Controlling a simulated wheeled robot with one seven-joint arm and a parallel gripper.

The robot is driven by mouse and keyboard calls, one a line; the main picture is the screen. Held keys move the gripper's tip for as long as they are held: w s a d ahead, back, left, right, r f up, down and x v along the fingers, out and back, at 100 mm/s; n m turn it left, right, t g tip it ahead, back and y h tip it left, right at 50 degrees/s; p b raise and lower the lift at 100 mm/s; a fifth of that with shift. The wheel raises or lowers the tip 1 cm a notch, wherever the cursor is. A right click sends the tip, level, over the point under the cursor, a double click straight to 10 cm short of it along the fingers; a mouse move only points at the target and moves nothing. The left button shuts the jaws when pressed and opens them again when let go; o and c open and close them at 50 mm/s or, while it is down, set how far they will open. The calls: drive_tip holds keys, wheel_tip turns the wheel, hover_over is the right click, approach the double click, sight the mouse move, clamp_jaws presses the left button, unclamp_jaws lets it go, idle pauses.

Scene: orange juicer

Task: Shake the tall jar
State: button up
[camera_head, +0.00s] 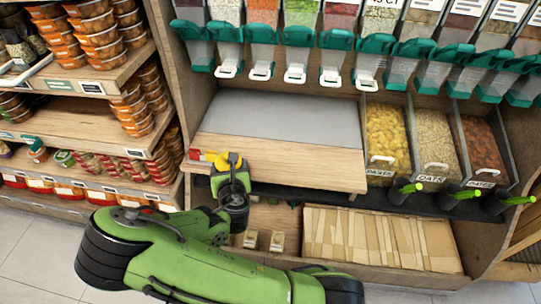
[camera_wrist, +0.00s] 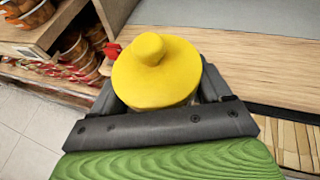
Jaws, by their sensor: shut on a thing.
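The jar (camera_wrist: 158,75) shows in the wrist view as a round yellow lid with a knob, seen from above. Its body is hidden below the lid, so I cannot tell its height. My gripper (camera_wrist: 160,95) is shut on it, with one dark finger on each side. In the head view, the yellow jar top (camera_head: 222,163) shows at my gripper (camera_head: 231,168), by the front left of the wooden counter. I cannot tell whether the jar touches the counter.
The wooden counter (camera_head: 290,165) has a bare grey top (camera_head: 290,115). A small red thing (camera_head: 195,154) is near the jar. Shelves of tubs (camera_head: 100,40) stand at left, teal dispensers (camera_head: 300,38) hang above, and open food bins (camera_head: 430,140) are at right.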

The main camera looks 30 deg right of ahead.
drive_tip(key=r, duration=0.6)
drive_tip(key=shift+s+d+r, duration=0.15)
drive_tip(key=shift+d+r, duration=0.1)
drive_tip(key=shift+r, duration=0.15)
drive_tip(key=f, duration=0.6)
drive_tip(key=shift+w+a+f, duration=0.2)
drive_tip(key=shift+a+f, duration=0.05)
drive_tip(key=shift+f, duration=0.15)
drive_tip(key=shift+r, duration=0.15)
drive_tip(key=shift+s+d, duration=0.2)
drive_tip(key=shift+d, duration=0.05)
drive_tip(key=shift+a, duration=0.1)
drive_tip(key=shift+w, duration=0.1)
